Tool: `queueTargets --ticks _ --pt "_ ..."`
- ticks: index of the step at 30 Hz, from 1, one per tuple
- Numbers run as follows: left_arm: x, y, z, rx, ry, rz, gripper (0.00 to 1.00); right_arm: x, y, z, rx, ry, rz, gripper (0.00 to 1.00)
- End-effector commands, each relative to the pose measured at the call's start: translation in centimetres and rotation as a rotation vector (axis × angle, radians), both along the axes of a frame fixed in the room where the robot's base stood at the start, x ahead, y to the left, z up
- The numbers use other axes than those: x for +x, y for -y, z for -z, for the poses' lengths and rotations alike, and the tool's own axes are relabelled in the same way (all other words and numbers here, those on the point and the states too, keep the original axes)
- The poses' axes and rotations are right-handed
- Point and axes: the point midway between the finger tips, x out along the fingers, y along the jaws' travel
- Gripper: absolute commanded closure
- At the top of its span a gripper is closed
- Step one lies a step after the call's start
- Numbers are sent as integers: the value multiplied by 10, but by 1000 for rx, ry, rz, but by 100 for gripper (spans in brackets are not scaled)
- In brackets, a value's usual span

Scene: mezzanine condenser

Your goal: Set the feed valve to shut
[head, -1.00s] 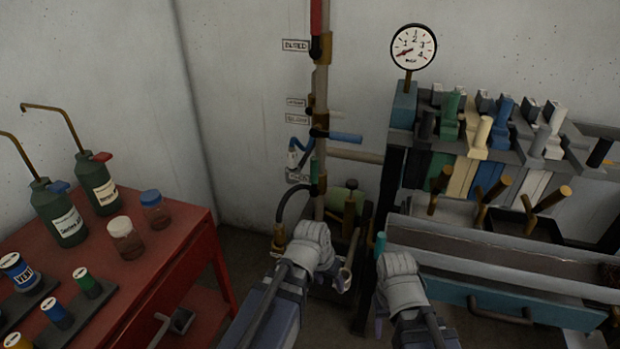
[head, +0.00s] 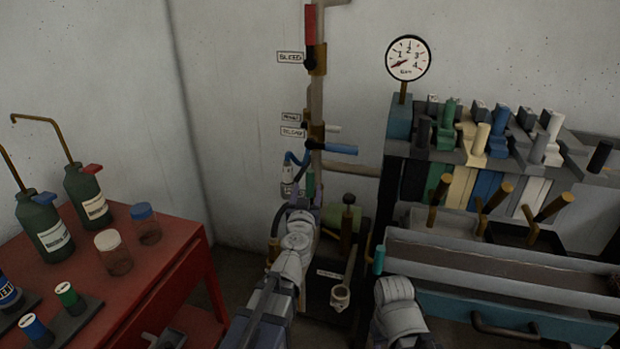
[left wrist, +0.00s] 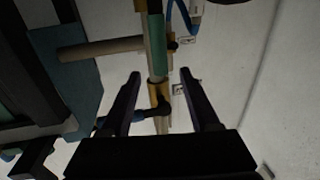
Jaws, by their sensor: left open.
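A vertical pipe (head: 317,95) on the back wall carries several lever valves. A red lever (head: 310,25) stands upright beside the top label. A blue lever (head: 340,149) sticks out to the right at mid height; it also shows in the left wrist view (left wrist: 126,121). A green lever (head: 311,184) lies along the pipe lower down, and also shows in the left wrist view (left wrist: 161,60). I cannot read which label names the feed valve. My left gripper (head: 303,193) is open in front of the lower pipe. In the left wrist view its fingers (left wrist: 162,82) stand either side of the pipe line, apparently not touching it.
A red table (head: 160,265) with bottles and jars stands at left. A rack (head: 400,165) with coloured levers and a gauge (head: 408,58) stands at right. A blue hose (head: 296,158) hangs left of the pipe. My right arm is low in front of the rack; its jaws do not show.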

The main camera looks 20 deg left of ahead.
Motion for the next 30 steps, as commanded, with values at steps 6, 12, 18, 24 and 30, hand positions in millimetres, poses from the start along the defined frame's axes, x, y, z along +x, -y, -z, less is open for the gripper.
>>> queueTargets --ticks 6,12,18,24,30 --pt "3 -1 0 1 0 -2 38 0 0 0 0 0 0 50" --pt "19 -3 0 0 0 -2 38 0 0 0 0 0 0 50" --pt "50 -8 0 0 0 -2 38 0 0 0 0 0 0 50" --pt "75 -12 0 0 0 -1 38 0 0 0 0 0 0 50" --pt "77 -13 0 0 0 0 38 0 0 0 0 0 0 50"
